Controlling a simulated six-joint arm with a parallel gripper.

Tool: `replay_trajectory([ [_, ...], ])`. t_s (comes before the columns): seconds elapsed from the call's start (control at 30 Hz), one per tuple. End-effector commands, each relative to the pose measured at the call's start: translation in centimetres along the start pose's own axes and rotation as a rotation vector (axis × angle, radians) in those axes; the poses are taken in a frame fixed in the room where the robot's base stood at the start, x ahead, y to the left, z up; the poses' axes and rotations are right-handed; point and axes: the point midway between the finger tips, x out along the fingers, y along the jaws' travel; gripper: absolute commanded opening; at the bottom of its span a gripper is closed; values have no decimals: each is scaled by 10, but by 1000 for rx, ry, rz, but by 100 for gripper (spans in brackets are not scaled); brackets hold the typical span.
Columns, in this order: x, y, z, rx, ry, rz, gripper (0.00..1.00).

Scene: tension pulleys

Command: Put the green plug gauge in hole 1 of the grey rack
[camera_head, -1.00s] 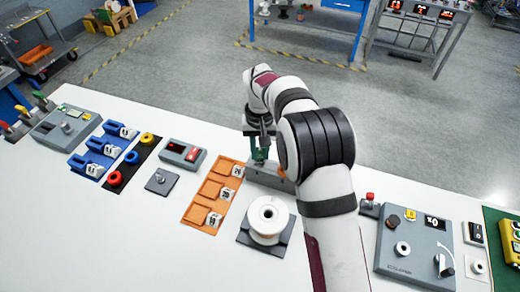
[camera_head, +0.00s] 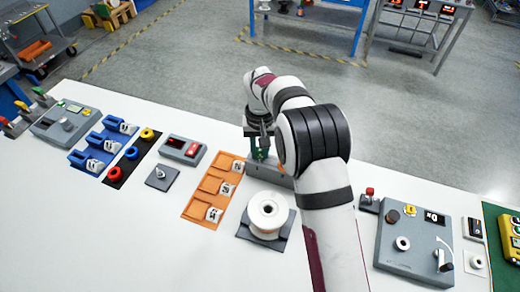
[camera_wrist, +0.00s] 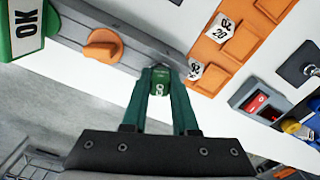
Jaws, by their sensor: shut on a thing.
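My gripper (camera_wrist: 160,95) is shut on the green plug gauge (camera_wrist: 160,84), which shows between the two green fingers in the wrist view. The gauge meets the top of the grey rack (camera_wrist: 140,42) near one end; whether it sits in a hole or just above it is hidden. In the head view my gripper (camera_head: 260,150) is over the left end of the grey rack (camera_head: 272,173), and my arm covers the rack's right part. An orange knob-like piece (camera_wrist: 103,45) and a green block marked OK (camera_wrist: 25,30) stand along the rack in the wrist view.
An orange tray (camera_head: 197,207) with white numbered tags lies just left of the rack. A white spool (camera_head: 268,214) on a dark base stands in front of it. A grey box with a red display (camera_head: 185,150) is farther left. The white table is clear at the front left.

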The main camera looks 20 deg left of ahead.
Motion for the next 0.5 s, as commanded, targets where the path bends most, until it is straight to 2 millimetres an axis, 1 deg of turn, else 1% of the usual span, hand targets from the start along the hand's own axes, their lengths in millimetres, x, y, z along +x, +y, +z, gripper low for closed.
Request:
replay_trajectory([
  [0.07, 1, 0, 0, -1, -1, 0, 0],
  [0.1, 1, 0, 0, -1, -1, 1, 34],
  [0.17, 1, 0, 0, -1, -1, 1, 45],
  [0.2, 1, 0, 0, -1, -1, 0, 52],
  [0.27, 1, 0, 0, -1, -1, 0, 62],
  [0.5, 1, 0, 0, -1, -1, 0, 62],
])
